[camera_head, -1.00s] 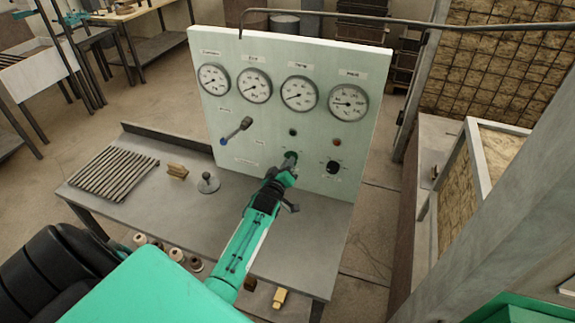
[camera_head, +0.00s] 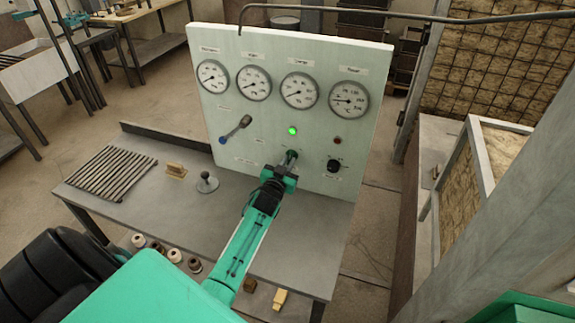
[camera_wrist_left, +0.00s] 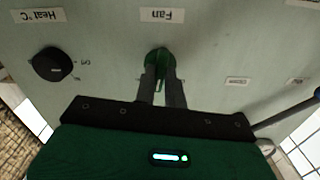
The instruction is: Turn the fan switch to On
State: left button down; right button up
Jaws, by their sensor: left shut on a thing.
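The control panel (camera_head: 220,120) stands upright at the back of the grey bench. The green fan switch (camera_head: 291,155) is low on the panel, and in the left wrist view it shows (camera_wrist_left: 158,62) under the label "Fan", which appears upside down. My left gripper (camera_head: 287,163) is shut on the fan switch; its two fingers (camera_wrist_left: 162,88) lie on either side of it. The fingers partly hide the switch and its markings. A small green lamp (camera_head: 292,131) above the switch is lit. My right gripper is not in view.
A black heat knob (camera_head: 333,165) sits right of the switch, and it also shows in the left wrist view (camera_wrist_left: 52,65). A lever with a blue end (camera_head: 236,129) sticks out at the left. Several gauges (camera_head: 298,90) line the top.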

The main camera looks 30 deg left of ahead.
pick_arm(q)
jog(key=m+b, duration=0.1)
jog(key=m, duration=0.3)
jog(key=shift+f, duration=0.15)
jog(key=shift+m+b, duration=0.4)
jog(key=shift+m, duration=1.2)
jog(key=c, duration=1.5)
grip_release()
jog(key=shift+o, duration=0.2)
jog(key=shift+s, duration=0.1)
jog(key=b+v, duration=0.3)
jog(key=v, duration=1)
jog(key=shift+s+d, duration=0.25)
jog(key=shift+s, duration=0.05)
